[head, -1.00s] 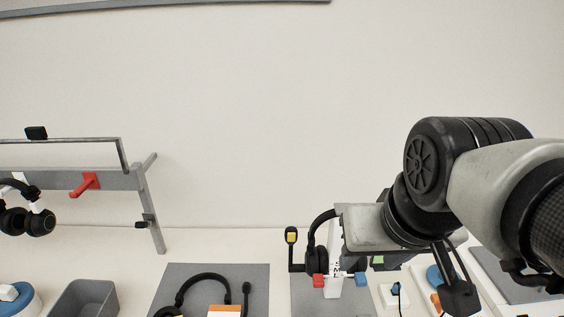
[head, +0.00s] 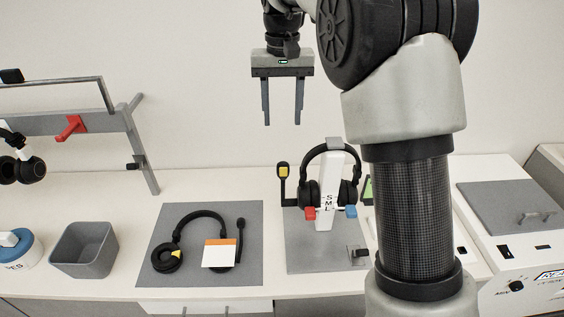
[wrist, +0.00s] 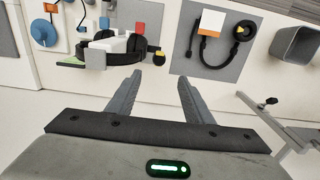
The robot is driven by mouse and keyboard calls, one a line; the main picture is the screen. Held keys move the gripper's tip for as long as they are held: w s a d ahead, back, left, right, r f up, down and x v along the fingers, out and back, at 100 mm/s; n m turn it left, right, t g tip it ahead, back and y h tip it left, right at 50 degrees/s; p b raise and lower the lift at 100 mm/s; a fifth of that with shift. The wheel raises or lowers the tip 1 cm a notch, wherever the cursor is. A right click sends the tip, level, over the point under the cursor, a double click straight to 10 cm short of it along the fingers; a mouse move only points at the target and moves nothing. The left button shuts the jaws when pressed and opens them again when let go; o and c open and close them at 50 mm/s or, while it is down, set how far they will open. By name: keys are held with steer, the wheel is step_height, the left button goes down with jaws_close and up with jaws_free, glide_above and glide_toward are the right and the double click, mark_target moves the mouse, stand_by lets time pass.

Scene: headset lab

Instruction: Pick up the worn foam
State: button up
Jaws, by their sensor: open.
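No piece is plainly marked as the worn foam. A black headset (head: 203,213) lies on a grey mat (head: 217,277); its left ear cup (head: 167,259) shows a yellow patch, and a dark foam tip (head: 241,222) ends its microphone boom. A white card with an orange edge (head: 219,254) covers part of its right side. The headset also shows in the wrist view (wrist: 237,52). My gripper (head: 282,122) is open and empty, high above the bench and behind the mats. In the wrist view my gripper (wrist: 160,78) has nothing between its fingers.
A second headset (head: 352,193) hangs on a white stand, with a yellow-tipped post (head: 283,172) beside it. A grey bin (head: 85,262) stands left of the mat. A rail with a red hook (head: 70,128) is at the left. My arm hides part of the right bench.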

glide_toward(283, 164)
step_height(283, 164, down, 5)
steer(key=shift+s+f, duration=0.1)
steer(key=shift+f, duration=2.7)
steer(key=c, duration=1)
